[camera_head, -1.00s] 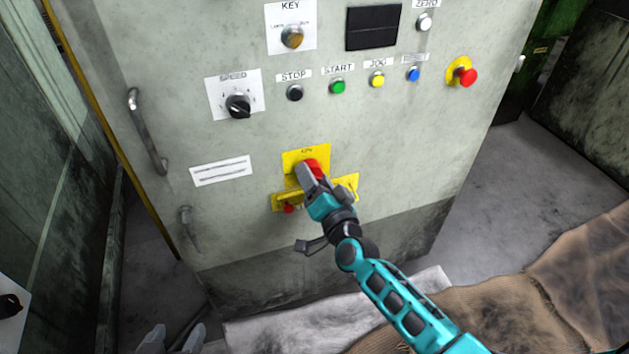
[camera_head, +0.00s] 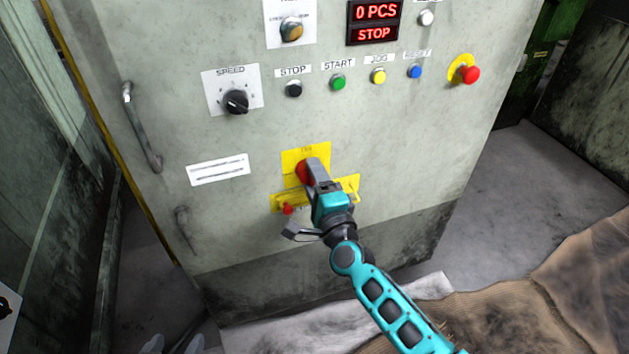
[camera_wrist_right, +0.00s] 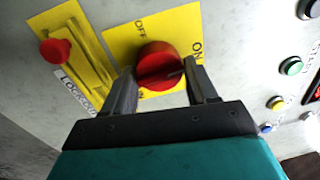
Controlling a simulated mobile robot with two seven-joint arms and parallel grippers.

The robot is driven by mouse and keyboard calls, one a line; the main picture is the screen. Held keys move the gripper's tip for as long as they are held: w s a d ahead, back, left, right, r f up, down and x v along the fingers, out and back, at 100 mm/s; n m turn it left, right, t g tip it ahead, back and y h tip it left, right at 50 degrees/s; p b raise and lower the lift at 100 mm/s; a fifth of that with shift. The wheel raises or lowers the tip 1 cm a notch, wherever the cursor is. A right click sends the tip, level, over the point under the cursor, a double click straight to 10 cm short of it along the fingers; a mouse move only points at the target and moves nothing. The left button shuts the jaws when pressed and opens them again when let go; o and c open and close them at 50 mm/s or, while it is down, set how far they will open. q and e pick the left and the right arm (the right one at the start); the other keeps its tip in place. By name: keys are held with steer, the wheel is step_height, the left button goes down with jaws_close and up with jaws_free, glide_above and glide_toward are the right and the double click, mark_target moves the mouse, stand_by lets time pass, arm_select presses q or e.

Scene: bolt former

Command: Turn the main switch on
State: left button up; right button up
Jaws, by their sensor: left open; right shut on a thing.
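The main switch is a red rotary knob (camera_head: 304,173) on a yellow plate (camera_head: 318,151) low on the grey cabinet. My right gripper (camera_head: 312,170) is shut on the knob. In the right wrist view the knob (camera_wrist_right: 158,66) sits between the two fingers, and its dark mark lies on the side of the ON label (camera_wrist_right: 197,50). The OFF label (camera_wrist_right: 141,28) is further round the plate. The display (camera_head: 375,22) above is lit and reads "0 PCS" and "STOP". My left gripper (camera_head: 174,345) shows only as two grey fingertips, apart and empty, at the bottom edge.
A yellow lockout bar with a small red knob (camera_head: 288,209) is just below the switch. A row of buttons, a speed dial (camera_head: 236,102) and a red emergency stop (camera_head: 471,75) are higher up. A metal handle (camera_head: 141,127) sticks out at the left.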

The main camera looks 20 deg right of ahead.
arm_select(q)
steer(key=shift+w+d+r, duration=0.2)
steer(key=shift+r, duration=0.05)
arm_select(e)
steer(key=shift+f+m, duration=0.15)
steer(key=shift+m, duration=0.45)
arm_select(q)
steer(key=shift+f, duration=0.1)
steer(key=shift+s+f, duration=0.1)
steer(key=shift+f, duration=0.05)
arm_select(e)
steer(key=o, duration=1)
arm_select(q)
steer(key=shift+a, duration=0.1)
steer(key=shift+s+a+r+p, duration=0.1)
steer(key=shift+a+r+p, duration=0.1)
steer(key=shift+r+p, duration=0.35)
arm_select(e)
steer(key=s, duration=1.3)
steer(key=shift+d+f, duration=0.2)
steer(key=shift+f, duration=0.2)
arm_select(q)
steer(key=shift+f, duration=0.2)
